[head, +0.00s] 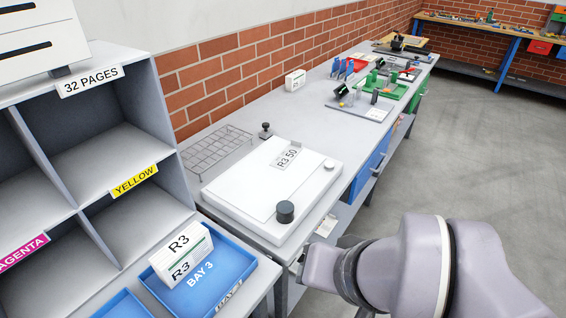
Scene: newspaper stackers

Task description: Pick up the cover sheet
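I cannot pick out a separate cover sheet for certain. A flat white slab (235,192) lies on the grey bench, with a paper label reading "R3 50" (287,158) on its far part. A dark round knob (285,211) stands at its near end and a small pale knob (329,166) at its right edge. My arm comes in at the lower right, beside the bench's front edge. Its gripper fingers do not show, so I cannot see whether they hold anything.
A grey pigeonhole rack (110,150) stands at left. A blue tray marked BAY 3 (215,285) holds a white R3 block (182,256). A wire rack (215,148) lies behind the slab. Tools and a green mat (396,90) sit farther along. Open floor (480,160) lies right.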

